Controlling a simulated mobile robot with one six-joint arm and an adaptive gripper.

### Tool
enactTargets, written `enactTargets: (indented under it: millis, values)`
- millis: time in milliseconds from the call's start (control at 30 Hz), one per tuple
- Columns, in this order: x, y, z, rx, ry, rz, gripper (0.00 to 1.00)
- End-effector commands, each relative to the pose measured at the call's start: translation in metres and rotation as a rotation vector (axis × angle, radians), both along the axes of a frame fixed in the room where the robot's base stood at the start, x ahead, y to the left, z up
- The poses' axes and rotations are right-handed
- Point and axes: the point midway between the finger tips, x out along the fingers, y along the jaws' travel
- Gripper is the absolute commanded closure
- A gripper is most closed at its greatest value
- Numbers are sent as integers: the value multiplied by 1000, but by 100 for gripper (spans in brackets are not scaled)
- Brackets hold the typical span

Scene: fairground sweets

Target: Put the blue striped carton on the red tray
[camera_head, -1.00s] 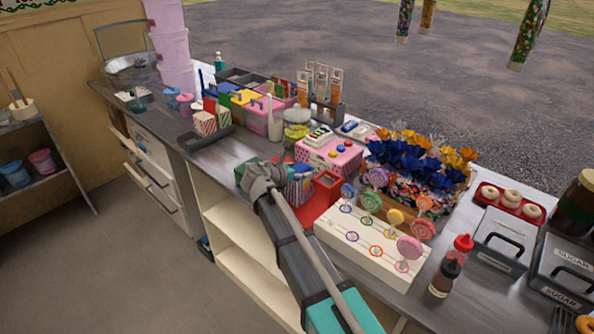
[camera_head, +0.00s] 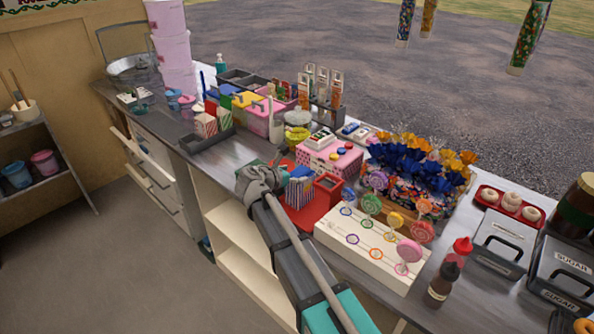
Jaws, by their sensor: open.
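The blue striped carton (camera_head: 299,191), with blue showing at its top, stands upright at the left part of the red tray (camera_head: 308,217). Its base appears to rest on the tray, though my gripper and arm hide part of its left side. My gripper (camera_head: 272,168) is just left of the carton. It is open, and its fingers are partly hidden behind its grey body. I cannot tell whether a finger still touches the carton. A red square container (camera_head: 327,187) stands on the tray right of the carton.
A white lollipop stand (camera_head: 372,250) is right of the tray. A pink dotted box (camera_head: 330,158) is behind it. Bare counter (camera_head: 235,150) lies between.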

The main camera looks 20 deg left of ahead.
Motion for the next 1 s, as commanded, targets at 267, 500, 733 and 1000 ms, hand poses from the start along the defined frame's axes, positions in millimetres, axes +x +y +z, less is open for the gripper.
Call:
enactTargets:
  millis: [267,500,733,1000]
  values:
    - [-41,16,22,0,0,1,0]
    - [-69,27,33,0,0,1,0]
    - [-80,32,36,1,0,-1,0]
    - [-81,32,36,1,0,-1,0]
